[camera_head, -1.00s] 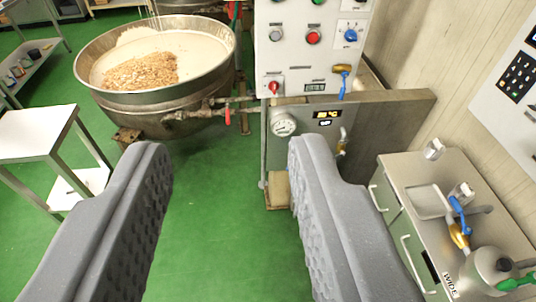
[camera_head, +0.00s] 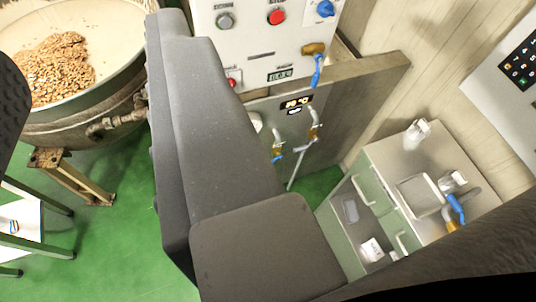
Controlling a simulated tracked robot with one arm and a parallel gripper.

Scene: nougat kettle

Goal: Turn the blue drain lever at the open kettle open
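The open kettle (camera_head: 80,110) is a wide steel bowl at the upper left, holding a pale mass and brown nuts. A pipe (camera_head: 115,125) leaves its right side and passes behind my right finger, so any lever there is hidden. Blue levers show elsewhere: one (camera_head: 318,72) on a brass valve under the control panel, and small ones on the brass valves (camera_head: 314,130) below it. I cannot tell whether any of these is the drain lever. My gripper (camera_head: 90,65) is open and empty, with its fingers wide apart; the right one covers the middle.
The white control panel (camera_head: 255,50) has a red button and a blue knob. A cabinet (camera_head: 385,160) with a blue-handled tap (camera_head: 455,208) is at the right. A white table (camera_head: 30,225) is at the lower left.

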